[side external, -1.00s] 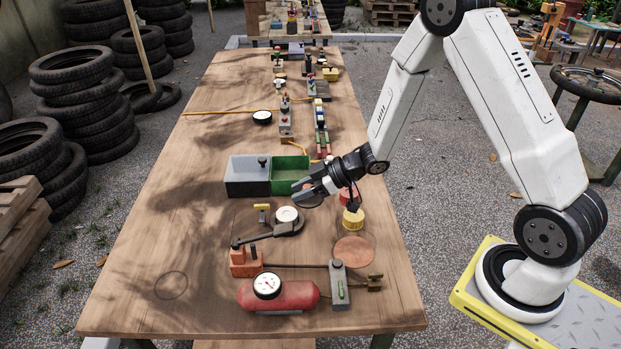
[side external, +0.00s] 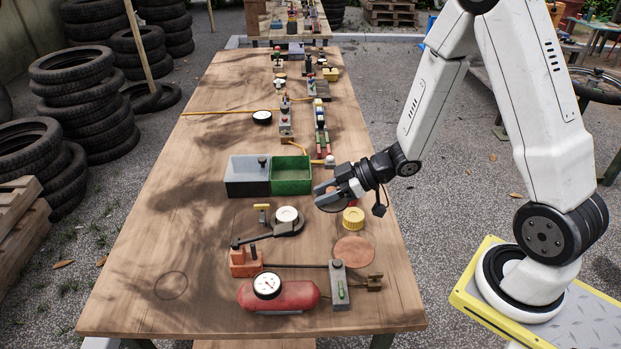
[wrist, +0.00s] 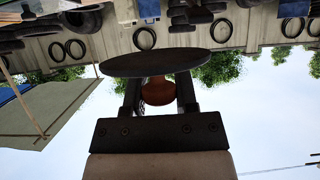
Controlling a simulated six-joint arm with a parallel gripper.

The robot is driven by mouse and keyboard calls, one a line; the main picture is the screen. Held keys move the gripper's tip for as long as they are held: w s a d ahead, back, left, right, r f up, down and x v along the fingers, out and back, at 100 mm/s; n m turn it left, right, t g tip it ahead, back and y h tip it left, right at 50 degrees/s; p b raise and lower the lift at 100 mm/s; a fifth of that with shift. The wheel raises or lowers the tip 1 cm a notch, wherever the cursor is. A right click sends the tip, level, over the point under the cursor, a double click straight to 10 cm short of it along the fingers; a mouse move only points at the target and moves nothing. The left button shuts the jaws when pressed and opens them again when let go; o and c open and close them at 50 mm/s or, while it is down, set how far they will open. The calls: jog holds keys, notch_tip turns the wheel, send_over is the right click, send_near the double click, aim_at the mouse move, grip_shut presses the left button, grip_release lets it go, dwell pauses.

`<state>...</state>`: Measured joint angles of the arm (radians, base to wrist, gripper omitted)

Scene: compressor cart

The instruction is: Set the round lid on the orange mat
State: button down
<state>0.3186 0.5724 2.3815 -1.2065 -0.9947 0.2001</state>
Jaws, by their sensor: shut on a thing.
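My gripper (side external: 343,190) is shut on the red-brown knob (wrist: 158,92) of the round lid. In the wrist view the lid (wrist: 155,62) spans beyond both fingertips, with the knob between the fingers. The orange mat (side external: 353,250) is a flat, round, copper-orange disc on the table, lower in the side view than my gripper and slightly right of it. Its top is bare.
A yellow ribbed cap (side external: 353,217) stands between my gripper and the mat; a red thing beside it is mostly hidden. A white-topped round part (side external: 287,215) is left. A grey-and-green bin (side external: 290,176) stands behind. A red tank with gauge (side external: 278,296) and grey post (side external: 339,284) are in front.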

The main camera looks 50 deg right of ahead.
jog(key=shift+w, duration=0.2)
jog(key=shift+w+d+r+m+t+h, duration=0.1)
jog(key=shift+w+r+m+t+h, duration=0.15)
jog(key=shift+w+m, duration=0.2)
jog(key=w+d+r+m+t+h, duration=0.1)
jog(key=w+r+m+t+h, duration=0.2)
jog(key=w+m+h, duration=0.4)
jog(key=shift+w+d+r+m+h, duration=0.35)
jog(key=shift+w+d+m+h, duration=0.05)
jog(key=shift+m+h, duration=0.05)
jog(key=shift+r, duration=0.1)
dwell(0.3)
jog(key=shift+v, duration=2.25)
jog(key=shift+f, duration=0.25)
